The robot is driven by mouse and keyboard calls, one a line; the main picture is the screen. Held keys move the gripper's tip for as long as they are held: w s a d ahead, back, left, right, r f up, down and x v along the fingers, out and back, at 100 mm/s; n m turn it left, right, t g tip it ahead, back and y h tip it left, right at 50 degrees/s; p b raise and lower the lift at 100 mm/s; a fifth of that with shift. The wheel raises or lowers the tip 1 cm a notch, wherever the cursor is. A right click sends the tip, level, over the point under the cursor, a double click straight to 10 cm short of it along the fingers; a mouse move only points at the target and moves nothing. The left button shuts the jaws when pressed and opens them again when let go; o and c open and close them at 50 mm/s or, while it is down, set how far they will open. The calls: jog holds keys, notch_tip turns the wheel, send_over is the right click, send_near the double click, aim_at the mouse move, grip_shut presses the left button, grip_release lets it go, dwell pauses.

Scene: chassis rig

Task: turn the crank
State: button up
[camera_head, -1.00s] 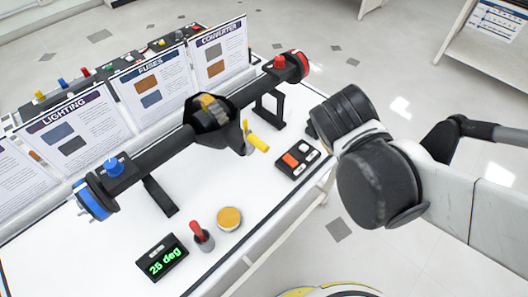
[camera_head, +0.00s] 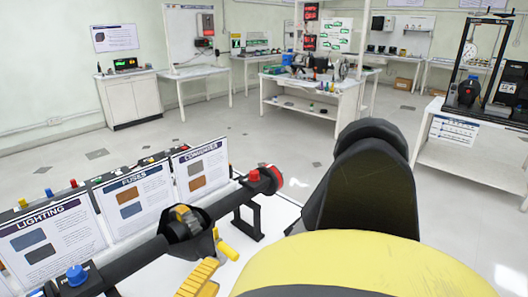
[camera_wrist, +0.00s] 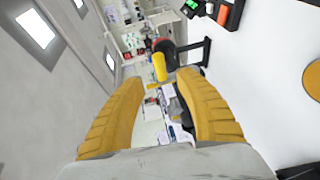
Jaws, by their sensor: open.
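The crank is a yellow handle (camera_head: 227,250) on the dark central housing (camera_head: 185,226) of a long black axle rig. In the wrist view the yellow handle (camera_wrist: 160,67) is upright in the picture, ahead of the gap between my fingertips. My gripper (camera_wrist: 157,82) is open, with a ribbed yellow finger on either side of that gap. No contact with the handle is visible. In the head view a yellow finger (camera_head: 199,279) shows just below and left of the handle; my arm hides the rest of the gripper.
The rig has a red knob (camera_head: 254,176) and a blue knob (camera_head: 77,274). Upright signs, including FUSES (camera_head: 130,195), stand behind it. A dark panel with an orange button (camera_wrist: 222,14) is at the wrist view's top. Open floor and other benches lie beyond.

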aim_at(227, 255)
jog(key=b+x, duration=0.2)
jog(key=x, duration=0.6)
jog(key=shift+w+d, duration=0.1)
jog(key=shift+w, duration=0.15)
jog(key=shift+c, duration=0.5)
grip_shut()
